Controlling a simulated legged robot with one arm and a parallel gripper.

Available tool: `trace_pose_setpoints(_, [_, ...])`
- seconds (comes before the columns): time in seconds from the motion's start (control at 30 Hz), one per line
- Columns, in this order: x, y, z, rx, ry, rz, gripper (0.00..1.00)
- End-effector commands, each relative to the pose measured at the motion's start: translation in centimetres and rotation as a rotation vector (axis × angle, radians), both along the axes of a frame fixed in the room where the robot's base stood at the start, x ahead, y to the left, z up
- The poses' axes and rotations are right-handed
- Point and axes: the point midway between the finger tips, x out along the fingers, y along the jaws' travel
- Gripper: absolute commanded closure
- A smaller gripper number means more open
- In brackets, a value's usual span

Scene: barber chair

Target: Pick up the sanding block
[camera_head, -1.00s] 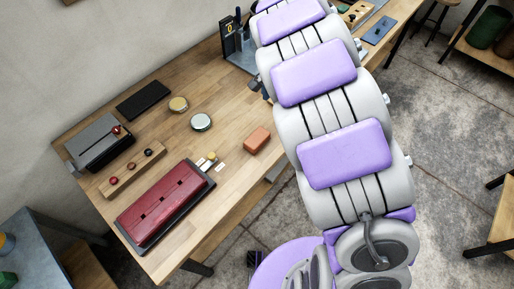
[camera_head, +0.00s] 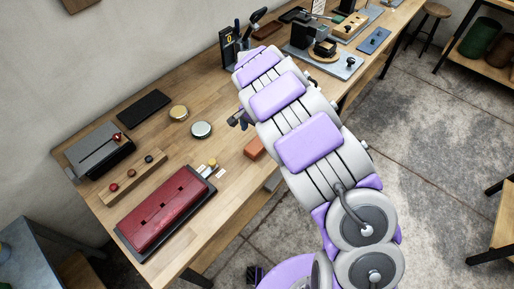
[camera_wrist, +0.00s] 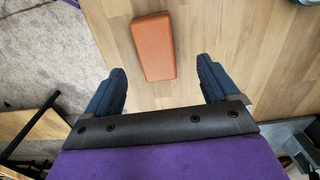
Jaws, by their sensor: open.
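The sanding block, a plain orange-brown rectangular block (camera_head: 254,148), lies flat on the wooden workbench near its front edge. My arm partly covers it in the head view. In the wrist view the sanding block (camera_wrist: 153,47) shows whole, beyond and roughly between my two dark blue fingers. My gripper (camera_wrist: 163,76) is open and empty, with bare bench between the fingers. In the head view my gripper (camera_head: 240,119) shows only in part beside my arm, above the bench and behind the block.
Round tins (camera_head: 201,129), small pale pieces and a red case (camera_head: 165,212) lie left of the block. A black pad (camera_head: 143,104) is farther back. A dark upright holder (camera_head: 229,48) stands behind my arm. Bare wood surrounds the block; the bench edge is close.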

Motion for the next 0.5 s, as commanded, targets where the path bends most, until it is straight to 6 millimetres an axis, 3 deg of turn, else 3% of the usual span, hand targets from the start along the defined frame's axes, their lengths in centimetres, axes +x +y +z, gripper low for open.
trace_pose_setpoints(0.1, [0.0,0.0,-2.2,-0.001,-0.001,0.000,0.12])
trace_pose_setpoints(0.37, [0.0,-0.5,-3.8,0.001,-0.002,-0.002,0.12])
trace_pose_setpoints(0.5, [0.0,-0.8,-5.8,0.001,0.001,-0.002,0.12])
